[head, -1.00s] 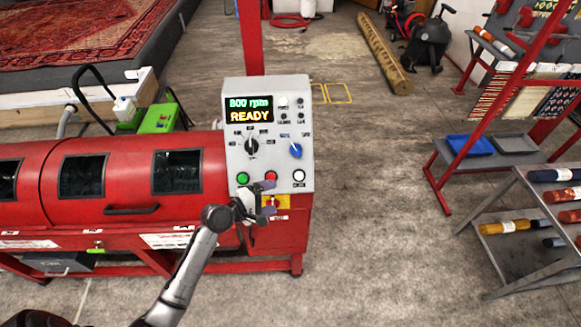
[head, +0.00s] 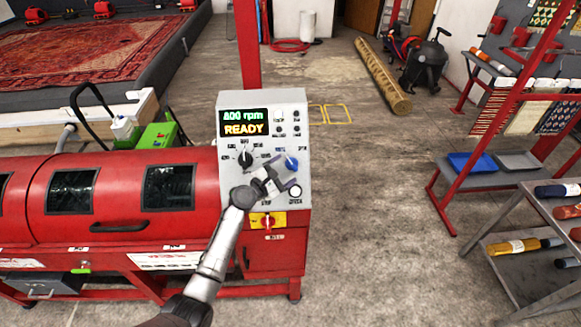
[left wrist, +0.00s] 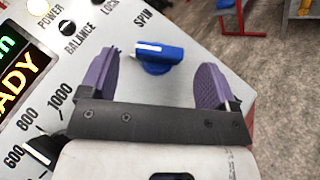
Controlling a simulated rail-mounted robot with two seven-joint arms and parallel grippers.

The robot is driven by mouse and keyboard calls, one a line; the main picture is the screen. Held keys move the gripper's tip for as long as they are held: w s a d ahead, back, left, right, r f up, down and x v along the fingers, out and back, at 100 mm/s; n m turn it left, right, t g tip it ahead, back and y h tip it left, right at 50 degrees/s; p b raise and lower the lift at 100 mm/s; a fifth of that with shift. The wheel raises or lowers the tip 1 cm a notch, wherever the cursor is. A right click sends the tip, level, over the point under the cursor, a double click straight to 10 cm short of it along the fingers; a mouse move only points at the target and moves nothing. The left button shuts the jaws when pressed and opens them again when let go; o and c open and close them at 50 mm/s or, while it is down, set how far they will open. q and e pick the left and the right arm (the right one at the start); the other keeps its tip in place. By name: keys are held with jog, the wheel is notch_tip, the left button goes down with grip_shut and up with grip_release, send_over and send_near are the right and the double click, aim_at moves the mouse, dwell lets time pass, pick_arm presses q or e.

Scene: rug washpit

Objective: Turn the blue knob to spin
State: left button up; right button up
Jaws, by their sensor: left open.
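The blue knob (head: 291,164) is on the right side of the grey control panel (head: 302,120). In the left wrist view the blue knob (left wrist: 165,59) has a white pointer bar on top, and the printed word SPIN is near it. My left gripper (head: 280,173) is in front of the panel, just below and left of the knob in the head view. In the left wrist view its purple-padded fingers (left wrist: 157,70) are open, one on each side of the knob with gaps. Contact with the knob is not visible. My right gripper is out of view.
A red switch on a yellow plate (head: 268,221) is lower. The floor right of the machine is clear.

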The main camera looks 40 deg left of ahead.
aim_at(291, 164)
pick_arm(q)
jog(key=shift+w+d, duration=0.2)
jog(key=shift+w, duration=1.6)
jog(key=shift+c, duration=0.3)
jog(key=c, duration=0.9)
jog(key=shift+o, duration=0.2)
jog(key=shift+a+r+m+g+h+p, duration=0.1)
jog(key=shift+r+m+g+h+p, duration=0.2)
jog(key=shift+m+g+h+p, duration=0.75)
jog(key=m+g+h+p, duration=0.1)
jog(key=m+g+p, duration=0.1)
jog(key=m, duration=0.1)
jog(key=shift+m+g+h, duration=0.35)
jog(key=m+g+p, duration=0.2)
jog(key=m+g, duration=0.1)
jog(key=shift+w+g+h, duration=0.1)
jog(key=shift+g+h, duration=0.2)
jog(key=shift+m+g+p, duration=0.5)
jog(key=shift+m+g, duration=0.3)
jog(key=shift+g, duration=0.1)
jog(key=o, duration=0.9)
